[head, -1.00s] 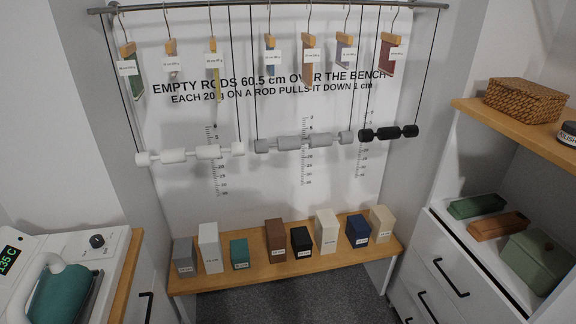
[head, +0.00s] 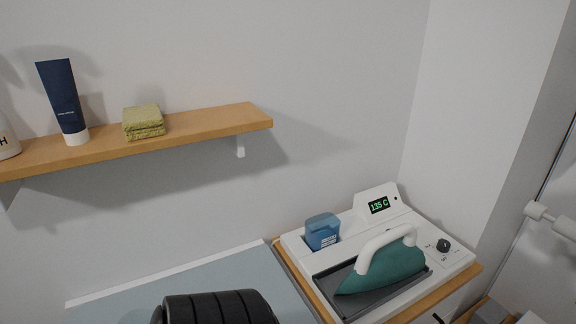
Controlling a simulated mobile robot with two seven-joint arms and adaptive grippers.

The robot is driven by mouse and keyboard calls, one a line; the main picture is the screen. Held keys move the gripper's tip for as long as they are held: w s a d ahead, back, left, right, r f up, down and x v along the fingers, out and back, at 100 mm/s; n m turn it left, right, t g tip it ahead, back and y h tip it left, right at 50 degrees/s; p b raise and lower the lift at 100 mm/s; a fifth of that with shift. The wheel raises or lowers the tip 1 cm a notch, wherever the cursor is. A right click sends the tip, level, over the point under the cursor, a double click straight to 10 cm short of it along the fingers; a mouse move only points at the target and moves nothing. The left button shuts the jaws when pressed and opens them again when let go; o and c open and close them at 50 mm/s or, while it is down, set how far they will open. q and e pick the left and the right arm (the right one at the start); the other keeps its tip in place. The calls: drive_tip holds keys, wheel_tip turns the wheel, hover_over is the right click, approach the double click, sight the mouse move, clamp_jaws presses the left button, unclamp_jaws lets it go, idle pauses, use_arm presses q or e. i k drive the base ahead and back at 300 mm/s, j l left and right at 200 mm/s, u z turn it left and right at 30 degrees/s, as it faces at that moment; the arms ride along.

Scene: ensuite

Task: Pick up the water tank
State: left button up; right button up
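The water tank appears to be the blue translucent block (head: 322,231) with a small label. It sits upright in the back left part of the white iron station (head: 305,262); its lower end is hidden in the station. The station carries a display reading 135 C and a dark knob. A teal iron (head: 385,268) with a white handle rests on the station's dark plate, to the right of and in front of the tank. Neither of my grippers shows in the head view.
A wooden wall shelf (head: 215,122) at upper left holds a dark blue tube (head: 64,100), folded green cloths (head: 143,122) and part of a white bottle (head: 8,138). A grey-blue board surface (head: 120,302) lies left of the station.

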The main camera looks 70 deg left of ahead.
sight(322, 232)
drive_tip(key=u, duration=1.9)
